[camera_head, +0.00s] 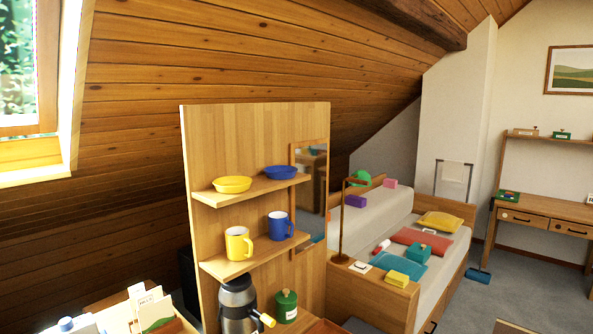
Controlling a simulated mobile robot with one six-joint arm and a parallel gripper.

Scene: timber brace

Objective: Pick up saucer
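A yellow saucer-like dish (232,184) sits on the upper shelf of a wooden shelf unit, at its left end. A blue dish (280,172) of similar shape sits to its right on the same shelf, slightly apart from it. Both look shallow and upright. Which one is meant by the saucer I cannot tell. My gripper is not in view.
The upper shelf (255,190) is narrow. Below it, a yellow mug (238,243) and a blue mug (280,226) stand on the lower shelf. A steel flask (238,304) and green jar (287,306) stand beneath. A mirror (311,180) is at right.

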